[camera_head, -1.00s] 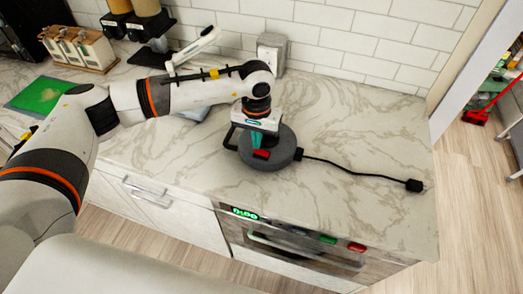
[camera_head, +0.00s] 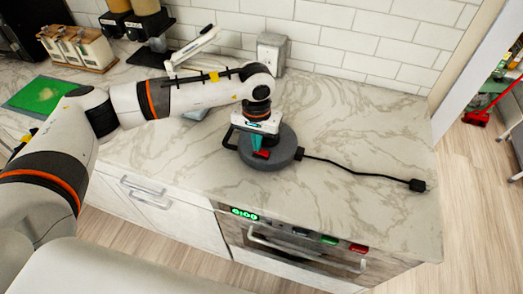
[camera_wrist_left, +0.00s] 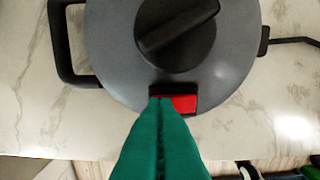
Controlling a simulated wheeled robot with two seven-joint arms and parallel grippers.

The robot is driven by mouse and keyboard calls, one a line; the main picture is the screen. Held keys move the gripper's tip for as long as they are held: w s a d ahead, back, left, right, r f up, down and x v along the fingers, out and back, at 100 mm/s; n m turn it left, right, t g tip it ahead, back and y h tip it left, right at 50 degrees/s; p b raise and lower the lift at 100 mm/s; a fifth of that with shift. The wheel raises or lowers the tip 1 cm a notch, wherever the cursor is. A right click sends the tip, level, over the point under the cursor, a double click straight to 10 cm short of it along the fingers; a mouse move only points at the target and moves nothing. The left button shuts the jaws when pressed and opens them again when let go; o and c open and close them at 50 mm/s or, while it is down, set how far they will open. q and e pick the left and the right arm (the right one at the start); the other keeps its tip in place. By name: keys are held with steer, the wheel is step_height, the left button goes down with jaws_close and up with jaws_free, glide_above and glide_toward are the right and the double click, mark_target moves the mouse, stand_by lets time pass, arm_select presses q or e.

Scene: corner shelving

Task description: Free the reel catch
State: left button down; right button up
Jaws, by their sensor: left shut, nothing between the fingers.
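The dark grey round cable reel (camera_head: 284,151) lies flat on the marble counter, its black handle to the left. Its cord runs right to a black plug (camera_head: 417,185). In the left wrist view the reel's face (camera_wrist_left: 115,50) carries a large black knob (camera_wrist_left: 177,30) and a red catch (camera_wrist_left: 183,104) in a dark slot near its near edge. My left gripper (camera_head: 257,148) points down over the reel. Its green fingers (camera_wrist_left: 160,102) are shut and empty, tips at the left part of the slot, beside the red catch. Whether they touch it I cannot tell. My right gripper is not in view.
A green board (camera_head: 42,95) and a rack of jars (camera_head: 78,46) are on the left. The counter (camera_head: 350,120) right of the reel is clear except for the cord. An oven front is below.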

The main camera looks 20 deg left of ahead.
arm_select(q)
steer(key=shift+f, duration=0.3)
steer(key=shift+r, duration=0.2)
steer(key=shift+r+p, duration=0.85)
steer(key=shift+r, duration=2.55)
